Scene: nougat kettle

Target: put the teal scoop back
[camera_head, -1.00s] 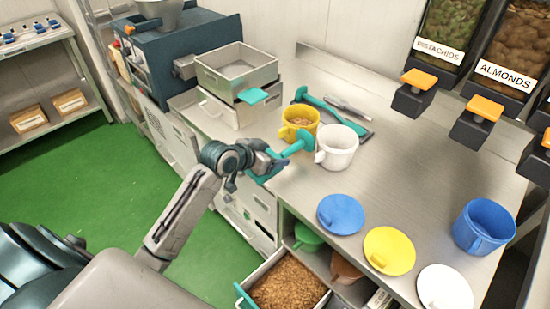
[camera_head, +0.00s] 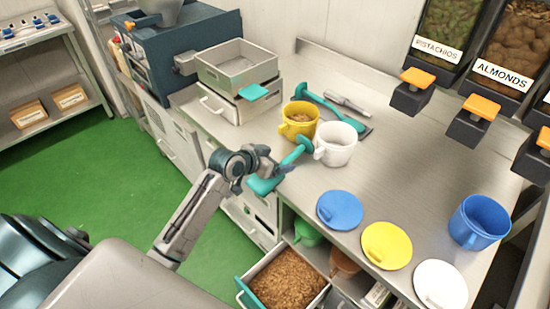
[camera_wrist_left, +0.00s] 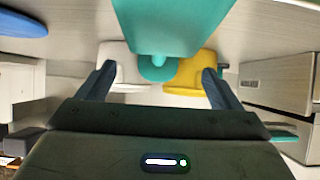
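The teal scoop (camera_head: 264,185) is at my left gripper (camera_head: 277,167), above the front edge of the steel counter. Its handle end points up toward the cups, its broad end down and left. It has travelled with the gripper, so the gripper appears shut on it. In the left wrist view the scoop (camera_wrist_left: 170,25) fills the top middle, with the two fingers (camera_wrist_left: 160,80) on either side; the exact contact is hidden. An open drawer of brown granules (camera_head: 242,291) is below the counter edge. My right gripper is not in view.
A yellow cup (camera_head: 300,130) and white cup (camera_head: 335,154) stand just beyond the scoop. Blue, yellow and white lids (camera_head: 340,210) lie at the front, with a blue cup (camera_head: 480,222) at right. Stacked steel trays (camera_head: 237,77) stand at left. The counter's middle is clear.

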